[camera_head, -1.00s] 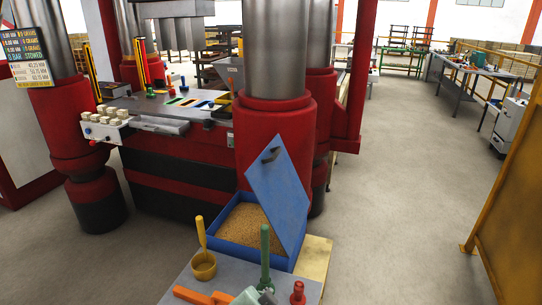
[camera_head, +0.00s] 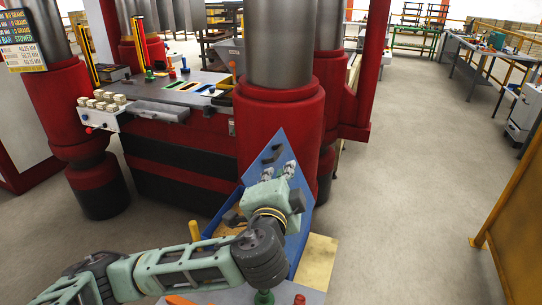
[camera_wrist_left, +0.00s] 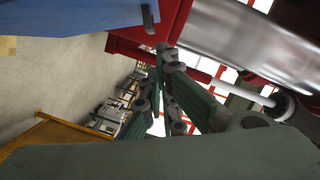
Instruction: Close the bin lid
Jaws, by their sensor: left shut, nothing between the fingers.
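The lid also fills the upper left of the left wrist view (camera_wrist_left: 70,16). My left gripper (camera_head: 278,171) is shut and empty, in front of the lid's inner face and below the handle; whether it touches the lid I cannot tell. Its fingers also show in the left wrist view (camera_wrist_left: 164,62). My left arm hides most of the bin and its grainy brown filling. My right gripper is not in view.
The red press column (camera_head: 280,125) stands close behind the lid. A yellow-handled tool (camera_head: 194,230) and a red-topped tool (camera_head: 299,299) are near my arm. A yellow frame (camera_head: 515,215) stands at the right. The floor between is clear.

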